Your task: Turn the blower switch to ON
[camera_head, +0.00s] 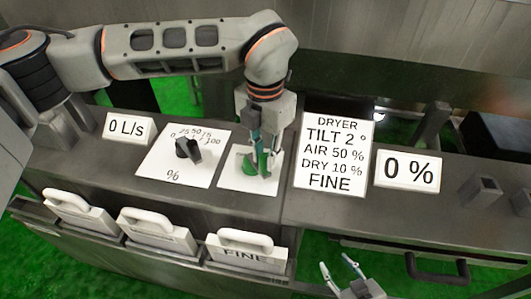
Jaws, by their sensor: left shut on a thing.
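A green switch knob (247,165), which I take for the blower switch, stands on a white plate (232,182) on the grey counter. My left gripper (262,168) reaches down from above and is shut on the green knob, hiding part of it. Any ON or OFF marks on the plate are hidden or too small to read. My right gripper (338,266) is at the bottom edge, below the counter front, with its fingers apart and nothing between them.
Left of the switch is a black dial (188,150) on a percent plate. White-handled boxes (158,233) sit along the front. A dark handle (437,270) is at the lower right.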

